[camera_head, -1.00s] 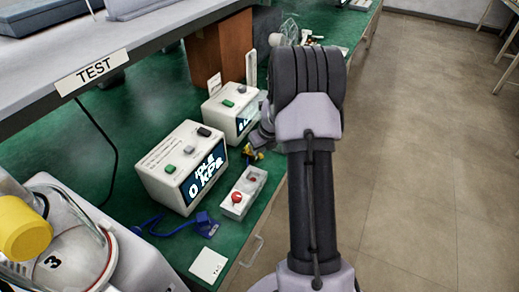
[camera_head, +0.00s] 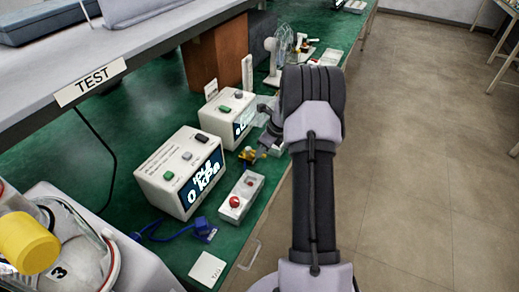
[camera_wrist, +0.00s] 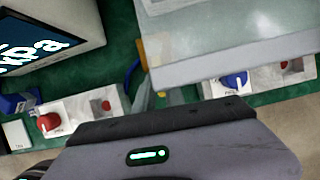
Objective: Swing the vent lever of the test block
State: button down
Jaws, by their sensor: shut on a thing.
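My gripper (camera_head: 263,149) is at the bench edge, right beside a small yellow fitting (camera_head: 248,155) with a dark blue part. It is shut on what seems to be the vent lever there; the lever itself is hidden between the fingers. In the wrist view only the gripper's grey body with a green light shows, and the fingertips are hidden. Yellow bits of the fitting (camera_wrist: 161,94) show just beyond it. The near white meter box (camera_head: 180,175) reads IDLE 0 kPa. In front of it lies a white block with a red knob (camera_head: 235,202).
A second meter box (camera_head: 226,119) stands behind. The wrist view shows a blue knob (camera_wrist: 235,80) on another white block. A shelf marked TEST (camera_head: 90,82) overhangs the left.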

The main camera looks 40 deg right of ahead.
jog(key=shift+w+d+n+g+y+p, duration=0.15)
jog(key=shift+d+n+g+y+p, duration=0.2)
jog(key=shift+n+p, duration=0.45)
jog(key=shift+d+n, duration=0.1)
jog(key=shift+n, duration=0.2)
jog(key=c, duration=1.4)
grip_release()
jog(key=p+v, duration=0.5)
jog(key=v, duration=1.2)
jog(key=shift+r, duration=0.15)
